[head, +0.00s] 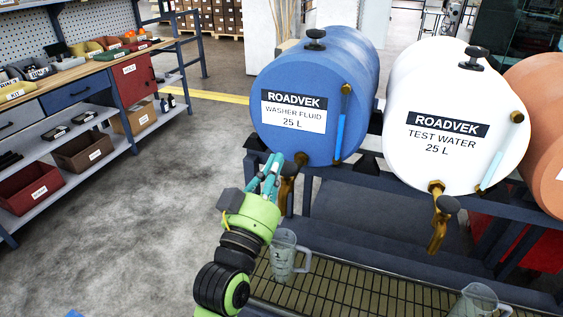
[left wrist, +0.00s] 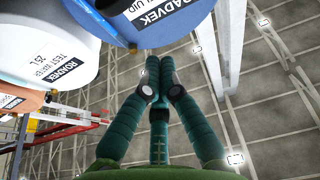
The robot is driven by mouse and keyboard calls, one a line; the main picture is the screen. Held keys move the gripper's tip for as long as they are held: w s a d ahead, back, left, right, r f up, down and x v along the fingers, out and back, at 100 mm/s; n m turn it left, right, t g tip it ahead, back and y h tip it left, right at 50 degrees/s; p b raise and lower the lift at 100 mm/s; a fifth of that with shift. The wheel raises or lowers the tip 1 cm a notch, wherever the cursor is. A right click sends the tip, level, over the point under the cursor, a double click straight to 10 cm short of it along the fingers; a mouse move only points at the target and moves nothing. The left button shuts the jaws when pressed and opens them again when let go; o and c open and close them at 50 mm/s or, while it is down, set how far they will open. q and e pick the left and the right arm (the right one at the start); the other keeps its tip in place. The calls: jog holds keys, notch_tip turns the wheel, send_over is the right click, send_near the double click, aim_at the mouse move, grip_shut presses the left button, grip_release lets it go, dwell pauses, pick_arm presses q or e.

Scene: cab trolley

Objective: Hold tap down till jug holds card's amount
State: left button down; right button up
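The blue washer fluid drum (head: 318,95) lies on a rack, and its brass tap (head: 288,185) sticks out low on its front. A clear jug (head: 284,256) stands on the grating below that tap; I cannot make out any liquid in it. My left gripper (head: 269,168) is just left of the tap, fingers pointing up; I cannot tell if it touches. In the left wrist view the fingertips (left wrist: 160,66) are close together with nothing visible between them. No card is recognisable. My right gripper is out of view.
The white test water drum (head: 455,100) with its brass tap (head: 437,225) stands to the right, and an orange drum (head: 545,110) beyond it. A second clear jug (head: 478,302) stands on the grating (head: 375,297) at lower right. A workbench (head: 85,80) is at left; the floor between is clear.

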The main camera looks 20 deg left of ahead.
aim_at(288, 169)
pick_arm(q)
jog(key=p+x, duration=0.1)
jog(key=x, duration=0.2)
jog(key=shift+w+r, duration=0.3)
jog(key=shift+w+f, duration=0.15)
jog(key=shift+f, duration=0.4)
jog(key=shift+w+f, duration=0.2)
jog(key=shift+f, duration=0.4)
jog(key=shift+s+f+p, duration=0.15)
jog(key=shift+f+p, duration=0.2)
jog(key=shift+f, duration=0.6)
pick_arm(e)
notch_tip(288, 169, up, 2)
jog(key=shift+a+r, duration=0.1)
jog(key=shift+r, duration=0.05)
